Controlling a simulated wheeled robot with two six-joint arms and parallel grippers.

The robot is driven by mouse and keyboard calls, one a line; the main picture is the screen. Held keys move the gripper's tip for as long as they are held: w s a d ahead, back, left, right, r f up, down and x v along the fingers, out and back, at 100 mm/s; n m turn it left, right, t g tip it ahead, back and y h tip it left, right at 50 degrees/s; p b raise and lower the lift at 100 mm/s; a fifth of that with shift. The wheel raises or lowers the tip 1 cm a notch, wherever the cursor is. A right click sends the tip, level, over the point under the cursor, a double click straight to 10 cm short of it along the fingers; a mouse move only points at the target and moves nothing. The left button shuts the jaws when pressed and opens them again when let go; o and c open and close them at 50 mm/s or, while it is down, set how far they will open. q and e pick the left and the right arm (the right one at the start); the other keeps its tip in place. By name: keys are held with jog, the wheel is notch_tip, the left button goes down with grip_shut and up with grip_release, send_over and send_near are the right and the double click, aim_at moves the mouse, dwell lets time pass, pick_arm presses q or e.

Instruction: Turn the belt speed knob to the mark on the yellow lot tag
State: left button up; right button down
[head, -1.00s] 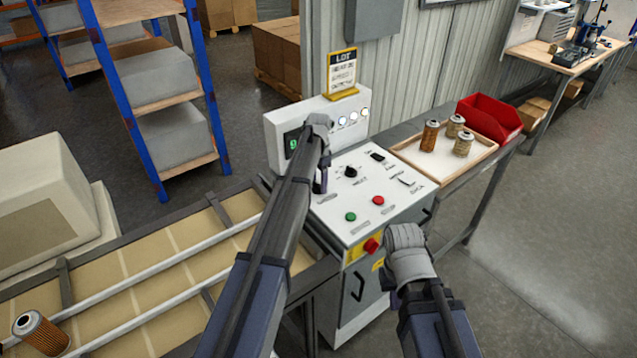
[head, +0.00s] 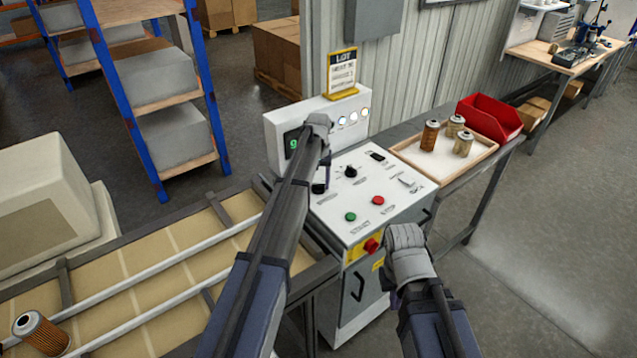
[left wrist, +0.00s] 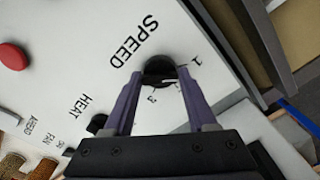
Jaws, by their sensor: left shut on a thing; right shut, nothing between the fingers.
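The belt speed knob (left wrist: 160,68) is dark and round, beside the SPEED label and the numbers 1 and 3 in the left wrist view. My left gripper (left wrist: 158,75) is shut on it, one finger on each side. In the head view my left gripper (head: 321,180) is over the left side of the white control panel (head: 385,208), and the knob is partly hidden by it. The lot tag (head: 342,74) stands in a yellow holder on top of the console; its small lines are too blurred to read. My right gripper (head: 404,238) is shut and empty in front of the console.
The panel also has a HEAT knob (head: 351,171), a green button (head: 350,216), a red button (head: 378,200) and a switch (head: 378,156). A red emergency knob (head: 371,245) is on the front. A tray of cartridges (head: 486,159) and a red bin (head: 490,117) stand right.

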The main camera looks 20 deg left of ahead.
aim_at(319, 184)
pick_arm(q)
jog(key=shift+n, duration=0.8)
jog(key=o, duration=1.4)
jog(key=shift+c, duration=0.2)
jog(key=shift+r, duration=0.15)
notch_tip(319, 184, up, 8)
jog(key=p, duration=0.8)
jog(key=shift+f, duration=0.2)
